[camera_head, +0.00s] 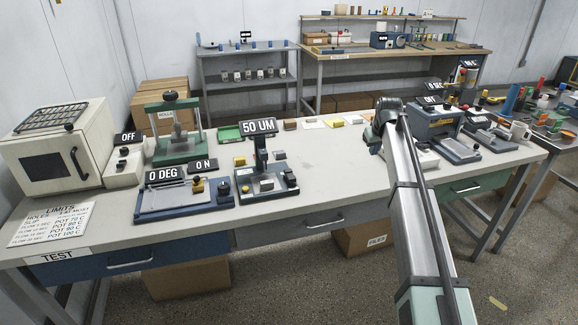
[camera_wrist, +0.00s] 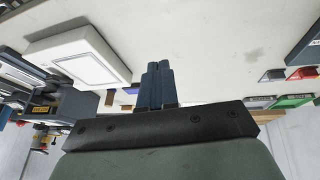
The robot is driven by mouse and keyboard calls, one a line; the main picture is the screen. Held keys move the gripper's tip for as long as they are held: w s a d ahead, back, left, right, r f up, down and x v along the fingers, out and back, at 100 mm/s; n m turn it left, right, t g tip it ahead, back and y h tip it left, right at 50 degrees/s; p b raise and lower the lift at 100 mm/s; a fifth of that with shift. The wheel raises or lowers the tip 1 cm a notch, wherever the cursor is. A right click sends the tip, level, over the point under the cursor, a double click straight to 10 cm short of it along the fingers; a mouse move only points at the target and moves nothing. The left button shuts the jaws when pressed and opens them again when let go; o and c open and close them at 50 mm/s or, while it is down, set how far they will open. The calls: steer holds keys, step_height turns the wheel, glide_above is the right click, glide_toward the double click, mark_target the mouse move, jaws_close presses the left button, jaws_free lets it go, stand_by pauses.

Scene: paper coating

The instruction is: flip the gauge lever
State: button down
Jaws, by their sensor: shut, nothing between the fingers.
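In the head view my arm reaches over the bench well right of the gauge, and the fingertips cannot be made out there.
Left of the gauge are a 0 DEG plate device (camera_head: 170,200), a green press (camera_head: 178,145) and a white oven (camera_head: 58,150). Small coloured blocks lie behind the gauge. A blue-grey machine (camera_head: 435,122) stands right of my arm. The bench between gauge and arm is mostly clear.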

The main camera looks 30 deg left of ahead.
steer(key=s+a+r+g, duration=0.1)
steer(key=s+a+r, duration=0.1)
steer(key=s+a, duration=0.35)
steer(key=s+a+r, duration=0.2)
steer(key=s+a, duration=0.1)
steer(key=a, duration=0.5)
step_height(320, 180, up, 3)
steer(key=g, duration=0.1)
glide_above(288, 171)
steer(key=s+d, duration=0.3)
steer(key=shift+a+n, duration=0.1)
steer(key=shift+n, duration=0.3)
steer(key=x, duration=1.2)
steer(key=shift+s+f, duration=0.25)
steer(key=shift+f, duration=0.8)
